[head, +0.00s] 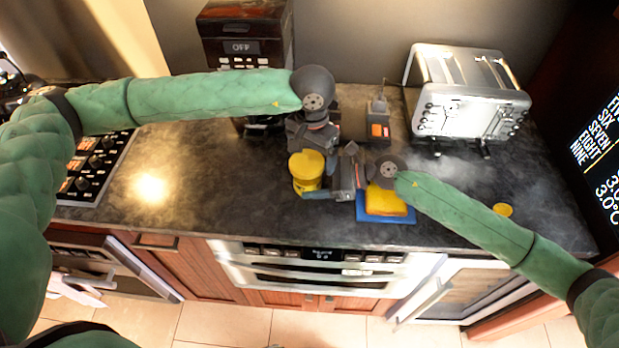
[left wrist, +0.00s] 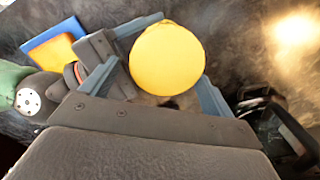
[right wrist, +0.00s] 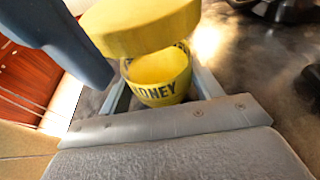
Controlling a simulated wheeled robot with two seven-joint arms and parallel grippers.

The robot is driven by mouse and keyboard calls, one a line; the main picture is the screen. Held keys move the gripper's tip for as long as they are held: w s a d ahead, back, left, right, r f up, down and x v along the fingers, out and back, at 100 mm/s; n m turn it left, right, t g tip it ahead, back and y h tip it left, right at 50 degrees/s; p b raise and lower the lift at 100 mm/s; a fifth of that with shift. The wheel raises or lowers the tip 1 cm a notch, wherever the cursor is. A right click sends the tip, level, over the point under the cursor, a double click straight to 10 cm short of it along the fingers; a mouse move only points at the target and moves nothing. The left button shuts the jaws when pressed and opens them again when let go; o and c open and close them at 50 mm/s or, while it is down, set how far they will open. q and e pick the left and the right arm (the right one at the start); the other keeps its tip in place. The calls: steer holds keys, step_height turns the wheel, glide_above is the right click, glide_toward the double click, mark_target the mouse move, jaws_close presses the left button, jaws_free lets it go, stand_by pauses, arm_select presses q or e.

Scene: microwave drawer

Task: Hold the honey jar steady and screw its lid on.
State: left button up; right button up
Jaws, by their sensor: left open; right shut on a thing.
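The honey jar (right wrist: 160,85) is yellow with a dark HONEY label and stands upright in the right wrist view. My right gripper (head: 328,186) comes in from the right and is shut on the jar low down. The round yellow lid (left wrist: 168,58) lies over the jar's top and also shows in the head view (head: 306,163). A left finger (right wrist: 65,40) shows beside the lid in the right wrist view.
A blue item with a yellow top (head: 385,203) lies right of the jar. A small yellow disc (head: 502,210) lies farther right. A toaster (head: 470,95) and a coffee machine (head: 240,40) stand behind. A stovetop (head: 95,165) is at left. The counter (head: 220,190) between is clear.

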arm_select(q)
steer(key=n, duration=0.6)
stand_by(0.3)
steer(key=shift+c, duration=0.2)
steer(key=shift+s+d, duration=0.1)
steer(key=c, duration=0.9)
steer(key=m, duration=0.3)
steer(key=shift+d+m, duration=0.1)
steer(key=shift+m, duration=0.2)
steer(key=shift+c, duration=0.2)
steer(key=shift+m, duration=1.4)
steer(key=m, duration=0.3)
steer(key=shift+a+m, duration=0.2)
steer(key=shift+m, duration=0.2)
steer(key=m, duration=0.3)
steer(key=shift+w+a+f, duration=0.1)
steer(key=shift+w, duration=0.15)
steer(key=shift+c, duration=0.2)
